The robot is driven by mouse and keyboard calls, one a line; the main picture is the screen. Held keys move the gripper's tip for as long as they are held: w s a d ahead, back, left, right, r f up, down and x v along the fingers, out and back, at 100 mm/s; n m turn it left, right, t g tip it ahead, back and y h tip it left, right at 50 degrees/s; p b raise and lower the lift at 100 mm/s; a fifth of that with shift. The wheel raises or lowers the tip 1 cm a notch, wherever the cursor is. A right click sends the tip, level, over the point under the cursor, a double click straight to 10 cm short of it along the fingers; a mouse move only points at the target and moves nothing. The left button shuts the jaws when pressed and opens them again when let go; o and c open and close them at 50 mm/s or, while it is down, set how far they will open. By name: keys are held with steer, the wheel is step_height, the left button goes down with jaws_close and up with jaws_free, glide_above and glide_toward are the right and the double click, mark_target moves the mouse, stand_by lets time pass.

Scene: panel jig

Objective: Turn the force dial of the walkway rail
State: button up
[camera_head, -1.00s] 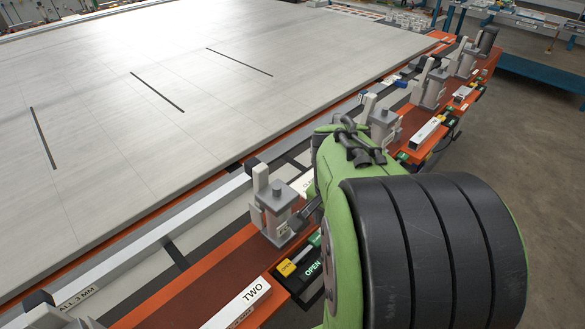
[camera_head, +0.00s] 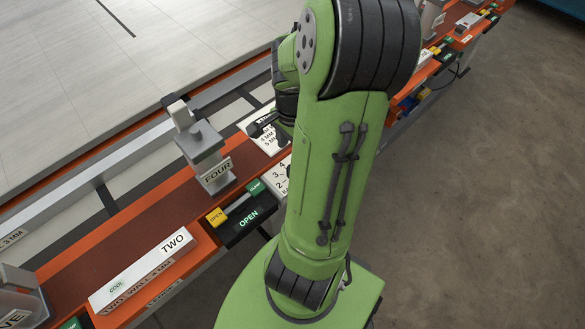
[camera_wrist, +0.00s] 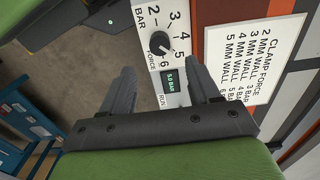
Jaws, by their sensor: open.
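The force dial (camera_wrist: 160,43) is a round black knob on a white panel with numbers around it, labelled BAR and FORCE, at the top middle of the wrist view. In the head view, part of the dial's numbered panel (camera_head: 281,180) shows left of my arm; the knob itself is hidden.
A clamp force placard (camera_wrist: 257,58) is right of the panel. In the head view, a grey clamp marked FOUR (camera_head: 202,150), a box reading OPEN (camera_head: 248,217) and a white block marked TWO (camera_head: 140,272) line the orange rail. Open floor lies to the right.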

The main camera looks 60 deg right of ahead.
step_height(320, 180, down, 9)
steer(key=b, duration=0.3)
steer(key=shift+r, duration=0.1)
steer(key=c, duration=1)
steer(key=shift+c, duration=0.2)
steer(key=shift+r+n, duration=0.1)
steer(key=shift+n, duration=0.3)
steer(key=n+p, duration=0.1)
steer(key=n, duration=0.2)
steer(key=shift+n, duration=0.3)
steer(key=shift+n+p, duration=0.35)
steer(key=shift+n, duration=1.85)
